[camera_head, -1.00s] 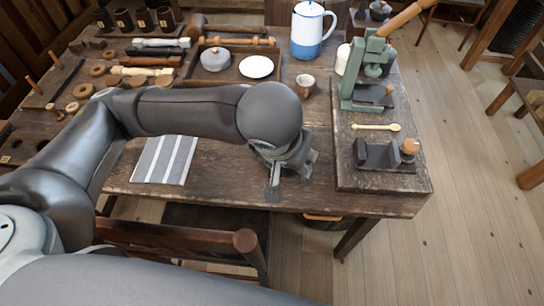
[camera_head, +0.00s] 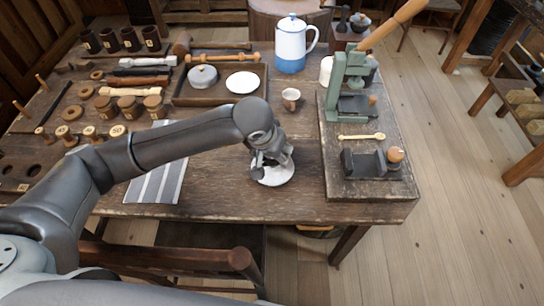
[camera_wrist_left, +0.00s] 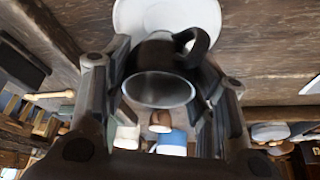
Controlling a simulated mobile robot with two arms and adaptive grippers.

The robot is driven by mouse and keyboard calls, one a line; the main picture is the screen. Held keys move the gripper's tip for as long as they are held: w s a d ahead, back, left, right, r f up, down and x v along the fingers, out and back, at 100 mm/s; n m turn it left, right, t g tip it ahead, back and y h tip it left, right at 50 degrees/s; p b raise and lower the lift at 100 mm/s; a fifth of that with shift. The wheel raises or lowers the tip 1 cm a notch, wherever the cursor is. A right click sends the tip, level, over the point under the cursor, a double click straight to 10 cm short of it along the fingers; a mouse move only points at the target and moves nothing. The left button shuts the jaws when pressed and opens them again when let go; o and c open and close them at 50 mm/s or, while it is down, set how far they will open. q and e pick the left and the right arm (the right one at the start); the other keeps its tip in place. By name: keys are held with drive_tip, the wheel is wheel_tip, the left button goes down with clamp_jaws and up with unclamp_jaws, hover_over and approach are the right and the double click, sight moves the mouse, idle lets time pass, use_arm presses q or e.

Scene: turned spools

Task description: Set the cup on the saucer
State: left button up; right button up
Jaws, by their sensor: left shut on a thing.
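My left gripper (camera_head: 270,160) is over the white saucer (camera_head: 276,176) near the front of the table. In the left wrist view the gripper (camera_wrist_left: 165,95) is shut on a dark cup (camera_wrist_left: 150,58), with a finger on either side. The cup's pale rim and its handle show there. The white saucer (camera_wrist_left: 130,15) is right behind the cup. In the head view the gripper mostly hides the cup, and I cannot tell whether it touches the saucer. My right gripper is in neither view.
A striped cloth (camera_head: 158,182) lies left of the saucer. A tray (camera_head: 210,100) with a white dish (camera_head: 242,82) and a lidded pot is further back. A board (camera_head: 370,185) with a green press (camera_head: 345,85) is at right.

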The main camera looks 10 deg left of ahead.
sight(272, 160)
use_arm(q)
drive_tip(key=shift+w+f+p, duration=0.2)
drive_tip(key=shift+f+p, duration=0.3)
drive_tip(key=shift+f, duration=1.25)
drive_tip(key=shift+f, duration=0.15)
drive_tip(key=o, duration=1.1)
drive_tip(key=shift+c, duration=0.2)
drive_tip(key=shift+s+a+r, duration=0.1)
drive_tip(key=shift+s+r, duration=0.05)
drive_tip(key=shift+r, duration=0.45)
drive_tip(key=b+v, duration=0.1)
drive_tip(key=v, duration=1)
drive_tip(key=shift+r, duration=0.15)
